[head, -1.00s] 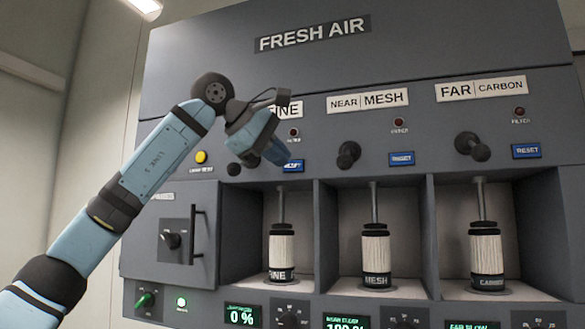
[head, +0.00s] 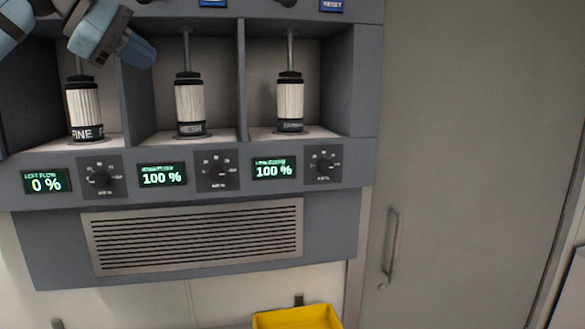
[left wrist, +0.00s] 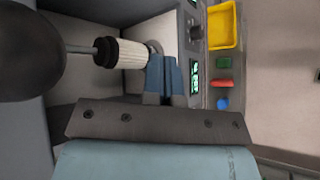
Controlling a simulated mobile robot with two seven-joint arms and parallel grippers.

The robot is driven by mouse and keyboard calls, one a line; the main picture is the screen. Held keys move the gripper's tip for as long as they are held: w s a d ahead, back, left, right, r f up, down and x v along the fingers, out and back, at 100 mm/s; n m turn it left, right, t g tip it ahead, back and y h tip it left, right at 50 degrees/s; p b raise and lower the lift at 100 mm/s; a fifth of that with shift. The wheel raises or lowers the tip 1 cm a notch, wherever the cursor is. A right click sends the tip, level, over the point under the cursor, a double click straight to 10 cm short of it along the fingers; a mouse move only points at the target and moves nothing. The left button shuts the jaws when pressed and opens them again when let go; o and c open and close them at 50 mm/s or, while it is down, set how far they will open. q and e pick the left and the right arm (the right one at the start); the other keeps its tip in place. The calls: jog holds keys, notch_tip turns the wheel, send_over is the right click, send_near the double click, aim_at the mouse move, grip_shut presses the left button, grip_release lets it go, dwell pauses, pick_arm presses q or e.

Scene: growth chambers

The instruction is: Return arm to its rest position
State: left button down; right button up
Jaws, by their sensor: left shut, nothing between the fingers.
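My left gripper (head: 146,52) is at the upper left of the head view, in front of the divider between the FINE and MESH bays. In the left wrist view its blue fingers (left wrist: 163,72) are together with nothing between them. The FINE filter (head: 85,110), a white pleated cartridge with black ends, stands upright below and left of it. The MESH filter (head: 189,105) stands to its right, and the CARBON filter (head: 290,103) farther right. A white cartridge (left wrist: 131,54) shows close by the fingers in the wrist view. My right gripper is not in view.
Below the bays, displays read 0 % (head: 46,181), 100 % (head: 162,175) and 100 % (head: 273,168), beside dials. A vent grille (head: 195,237) is lower. A yellow bin (head: 298,318) is at the bottom, and a grey door (head: 470,130) at right. A dark round knob (left wrist: 30,50) looms in the wrist view.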

pick_arm(q)
jog(key=d+f+n+g+h, duration=0.2)
jog(key=d+f+g+h, duration=0.15)
jog(key=d+f, duration=0.5)
jog(key=d+f+n+g+h, duration=0.2)
jog(key=d+f+h, duration=0.25)
jog(key=f, duration=0.65)
notch_tip(320, 180, down, 18)
jog(key=s+d+r+n+t+h, duration=0.15)
jog(key=n+t+h, duration=0.45)
jog(key=n, duration=1.1)
jog(key=s+a+f+n+t+y, duration=0.25)
jog(key=f+n+y, duration=0.25)
jog(key=f+n, duration=0.35)
jog(key=s+a+f+n+t+y+p, duration=0.1)
jog(key=s+f+n+t+y, duration=0.35)
jog(key=f+n, duration=0.4)
jog(key=s+a+f+n+t+y, duration=0.25)
jog(key=f+n+y, duration=0.4)
jog(key=f, duration=0.35)
jog(key=s+a+f+n+g+y, duration=0.2)
jog(key=s+f+n+g, duration=0.4)
jog(key=s+f+n, duration=0.4)
jog(key=s+f+y, duration=0.1)
jog(key=s+f, duration=0.4)
jog(key=s, duration=0.4)
jog(key=shift+s+a+f+g+p, duration=0.15)
jog(key=shift+s+f+g+p, duration=0.15)
jog(key=shift+g, duration=0.1)
jog(key=shift+w, duration=0.1)
